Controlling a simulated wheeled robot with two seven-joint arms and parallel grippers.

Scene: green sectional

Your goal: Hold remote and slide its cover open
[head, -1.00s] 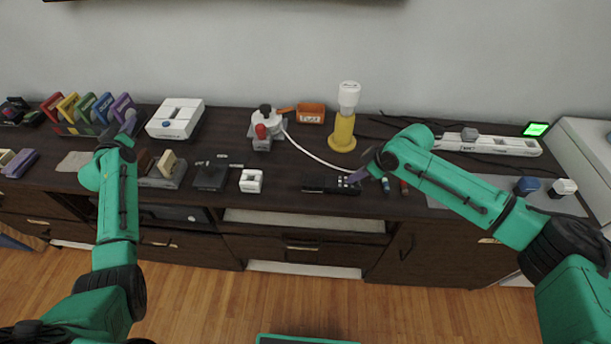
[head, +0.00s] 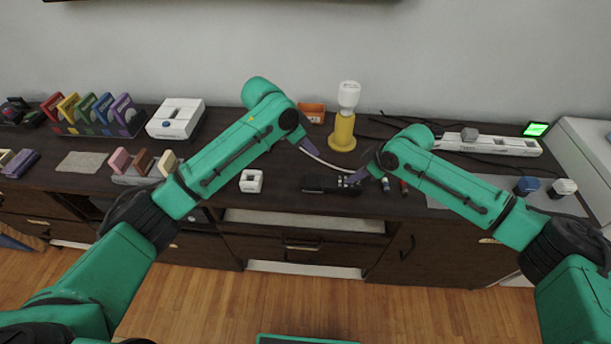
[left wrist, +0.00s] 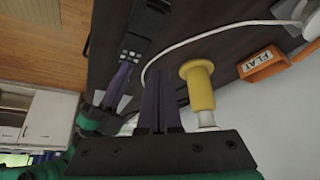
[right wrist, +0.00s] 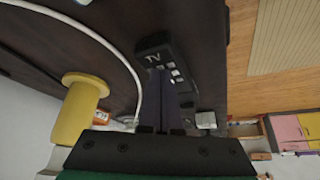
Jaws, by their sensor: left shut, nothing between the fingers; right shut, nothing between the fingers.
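The black remote (head: 325,184) lies on the dark cabinet top, its button end to the right. In the left wrist view the remote (left wrist: 150,22) shows pale buttons, and in the right wrist view the remote (right wrist: 152,45) shows a "TV" label. My right gripper (head: 356,178) is shut and empty, its purple fingertips at the button end; whether they touch cannot be told. It also shows in the left wrist view (left wrist: 124,70). My left gripper (head: 312,150) is shut and empty, behind and above the remote, clearly apart from it. I cannot make out the cover's edge.
A yellow stand with a white bottle (head: 343,130) is behind my fingers, beside an orange box (head: 312,113). A white cable (head: 328,164) curves behind the remote. A small white block (head: 251,181) is left of it. Small batteries or cylinders (head: 404,187) lie right.

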